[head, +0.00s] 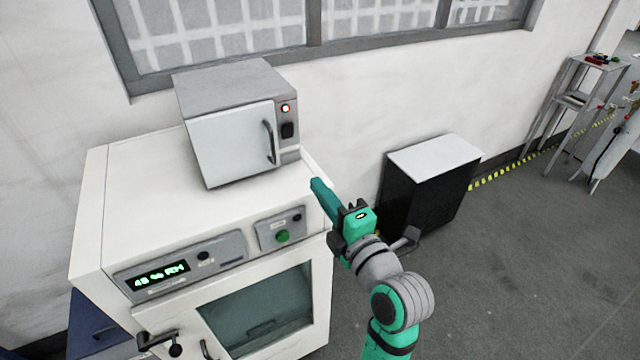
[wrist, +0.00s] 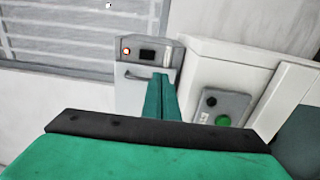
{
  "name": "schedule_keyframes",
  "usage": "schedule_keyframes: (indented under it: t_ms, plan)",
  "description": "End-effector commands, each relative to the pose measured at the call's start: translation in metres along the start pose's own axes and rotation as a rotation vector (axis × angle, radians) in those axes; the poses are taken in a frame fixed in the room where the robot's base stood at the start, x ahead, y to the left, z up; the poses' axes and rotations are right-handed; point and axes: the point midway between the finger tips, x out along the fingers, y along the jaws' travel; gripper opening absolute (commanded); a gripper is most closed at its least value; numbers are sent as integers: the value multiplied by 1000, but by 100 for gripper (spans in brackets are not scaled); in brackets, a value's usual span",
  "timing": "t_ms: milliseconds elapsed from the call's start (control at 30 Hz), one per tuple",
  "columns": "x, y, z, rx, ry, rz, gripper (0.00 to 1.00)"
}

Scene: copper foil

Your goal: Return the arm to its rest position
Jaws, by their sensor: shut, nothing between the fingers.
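My gripper (head: 318,187) is shut and empty, with its green fingers together. In the head view it is at the right front of the large cream cabinet, its fingertips near the cabinet's top right edge. My green and grey arm rises from the bottom of the head view. In the wrist view my gripper (wrist: 162,78) points toward the small grey oven (wrist: 145,52), with its fingertips overlapping the oven's lower front in the picture. I cannot tell the exact gap.
The small grey oven (head: 235,140) stands on the cream cabinet (head: 130,190), its door shut and a red light lit. The cabinet has a green button and a display. A black box with a white top (head: 425,190) stands by the wall.

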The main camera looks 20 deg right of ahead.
Motion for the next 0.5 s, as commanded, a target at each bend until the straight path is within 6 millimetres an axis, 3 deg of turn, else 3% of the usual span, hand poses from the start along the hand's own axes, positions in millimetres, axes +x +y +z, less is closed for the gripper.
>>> schedule_keyframes:
  t_ms: [367,500]
  plan:
    - [-2,0,6,0,-11,0,0]
    - [-2,-10,3,41,-19,-2,0]
